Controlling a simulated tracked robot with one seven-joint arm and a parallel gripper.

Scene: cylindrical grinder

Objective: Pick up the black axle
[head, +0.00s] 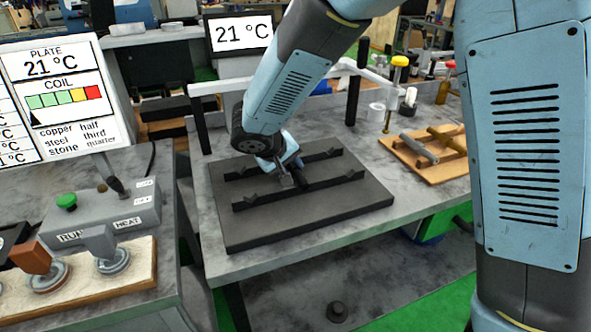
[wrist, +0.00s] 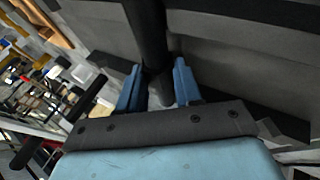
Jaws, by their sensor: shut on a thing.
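The black axle (wrist: 148,38) is a dark cylinder between the two blue fingers of my gripper (wrist: 157,76) in the wrist view, extending up out of the frame. My gripper is shut on it. In the head view my gripper (head: 288,176) is low over the dark plate (head: 240,240), between and close to its two notched black rails. Only a short dark part of the axle (head: 298,181) shows there. Whether the axle still touches the rails I cannot tell.
A wooden board (head: 432,172) with a grey and a brass-coloured bar lies to the right on the grey table. A yellow-topped post (head: 396,75) and a black upright (head: 352,98) stand behind. A control box (head: 110,205) is on the left bench.

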